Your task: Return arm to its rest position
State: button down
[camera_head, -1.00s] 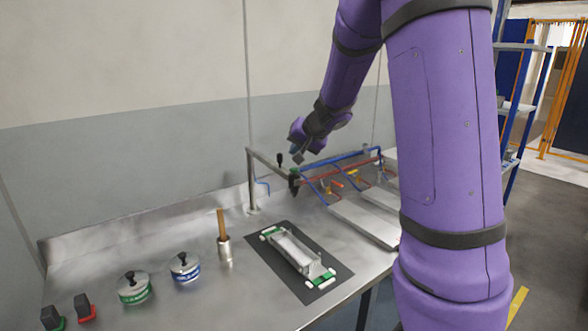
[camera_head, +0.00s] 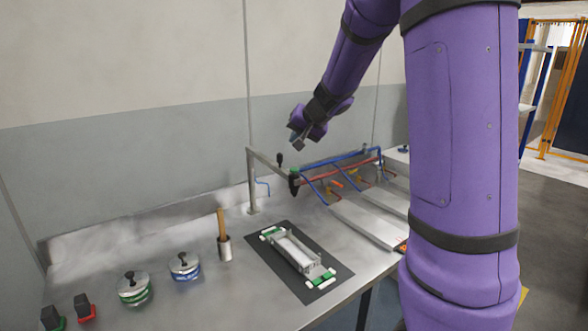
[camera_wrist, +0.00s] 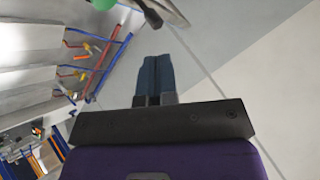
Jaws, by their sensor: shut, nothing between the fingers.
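My purple arm reaches across the right of the head view. My gripper (camera_head: 299,142) is above the back of the steel bench, over the left part of the pipe rack. In the wrist view my gripper (camera_wrist: 155,60) shows its two dark fingers side by side and touching, with nothing between them. It is apart from the rack and the wall.
The rack with blue pipes (camera_head: 335,158) and red pipes (camera_head: 340,173) stands behind grey plates (camera_head: 365,220). A white-and-green device (camera_head: 297,255) lies on a dark mat (camera_head: 327,291). Blue shelving (camera_head: 540,85) is at right.

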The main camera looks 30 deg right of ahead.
jog(key=s+a+r+n+g+y, duration=0.1)
jog(key=s+a+r+n+y, duration=0.15)
jog(key=s+a, duration=0.45)
jog(key=s+a+r+n+g+y, duration=0.1)
jog(key=s+a+r+n, duration=0.15)
jog(key=s+a, duration=0.45)
jog(key=s+a+f+n+g+h, duration=0.1)
jog(key=s+h, duration=0.3)
jog(key=s, duration=1.6)
jog(key=shift+a+n+g+h, duration=0.35)
jog(key=shift+a+n+g, duration=0.15)
jog(key=shift+n, duration=0.2)
jog(key=c, duration=1.8)
grip_release()
jog(key=shift+s, duration=0.1)
